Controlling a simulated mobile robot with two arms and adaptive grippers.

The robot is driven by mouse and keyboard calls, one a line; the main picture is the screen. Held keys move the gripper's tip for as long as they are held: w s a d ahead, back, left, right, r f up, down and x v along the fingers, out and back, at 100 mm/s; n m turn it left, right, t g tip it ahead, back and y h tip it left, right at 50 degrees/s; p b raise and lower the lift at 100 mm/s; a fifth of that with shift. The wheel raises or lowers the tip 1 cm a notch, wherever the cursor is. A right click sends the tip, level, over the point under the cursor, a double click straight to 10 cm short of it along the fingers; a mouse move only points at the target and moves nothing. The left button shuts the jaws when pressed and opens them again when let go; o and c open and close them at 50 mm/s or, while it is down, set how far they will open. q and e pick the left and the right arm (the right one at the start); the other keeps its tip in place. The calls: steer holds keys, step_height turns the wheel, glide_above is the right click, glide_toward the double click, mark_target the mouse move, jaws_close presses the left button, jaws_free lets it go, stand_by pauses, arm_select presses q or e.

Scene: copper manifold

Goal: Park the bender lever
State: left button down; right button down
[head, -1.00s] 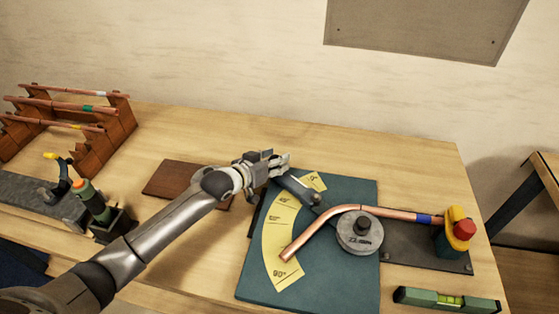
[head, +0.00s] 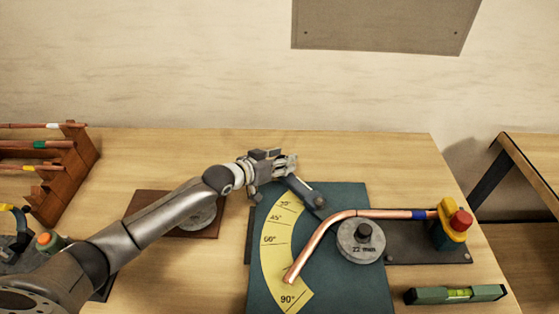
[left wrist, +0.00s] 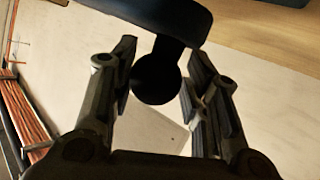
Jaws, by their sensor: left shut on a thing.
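The bender lever (head: 305,191) is a dark grey bar at the upper edge of the blue-green bender board (head: 345,292), near the low-angle end of the yellow angle scale (head: 275,240). My left gripper (head: 275,163) is shut on the lever's outer end. In the left wrist view, the lever's dark round knob (left wrist: 158,80) sits between my left fingers (left wrist: 158,85). A bent copper pipe (head: 330,228) runs around the 22 mm former wheel (head: 347,247) and over the scale. My right gripper is not in view.
A yellow clamp with a red knob (head: 455,228) holds the pipe's right end. A green level (head: 455,294) lies at front right. A brown board with a grey disc (head: 170,205) lies partly behind my left arm. A wooden pipe rack (head: 70,170) stands at left.

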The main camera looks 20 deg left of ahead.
arm_select(q)
steer(key=shift+s+d, duration=0.15)
steer(key=shift+d, duration=0.3)
steer(key=c, duration=1)
jaws_free()
steer(key=shift+c, duration=0.2)
steer(key=shift+o, duration=0.5)
steer(key=shift+w+d+f, duration=0.1)
steer(key=shift+w+d, duration=0.1)
steer(key=shift+a, duration=0.2)
steer(key=shift+s+a+r, duration=0.2)
steer(key=shift+s+a, duration=0.1)
steer(key=shift+s, duration=0.05)
steer(key=v, duration=1.1)
steer(key=shift+r, duration=0.1)
